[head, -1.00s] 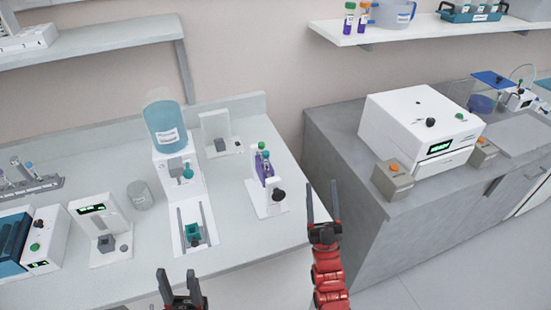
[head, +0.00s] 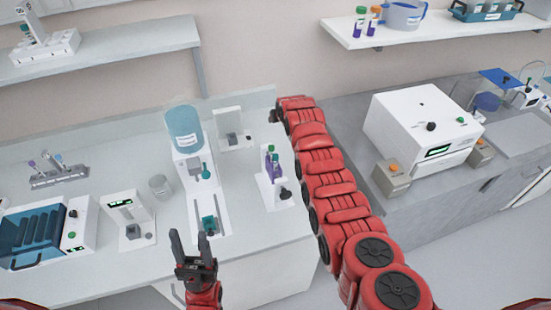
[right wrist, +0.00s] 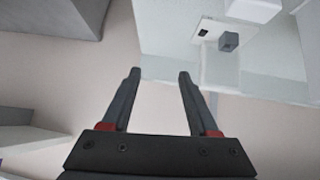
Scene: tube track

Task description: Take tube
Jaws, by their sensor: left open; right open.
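Tubes with green and purple parts (head: 270,160) stand in a small white holder (head: 267,190) on the left bench. Two more tubes, one green-capped (head: 359,19) and one orange-capped (head: 374,19), stand on the upper right shelf. My left gripper (head: 189,236) is open and empty in front of the bench, below the white device with the teal block (head: 209,223). My right arm reaches forward past the right side of the tube holder; its hand is hard to make out in the head view. In the right wrist view the right gripper (right wrist: 158,77) is open with nothing between its fingers.
A white dispenser with a blue bottle (head: 184,128) stands left of the tube holder. A grey jar (head: 160,188) and a small white device (head: 124,215) stand further left. A white box machine (head: 420,125) sits on the grey right counter. A gap separates bench and counter.

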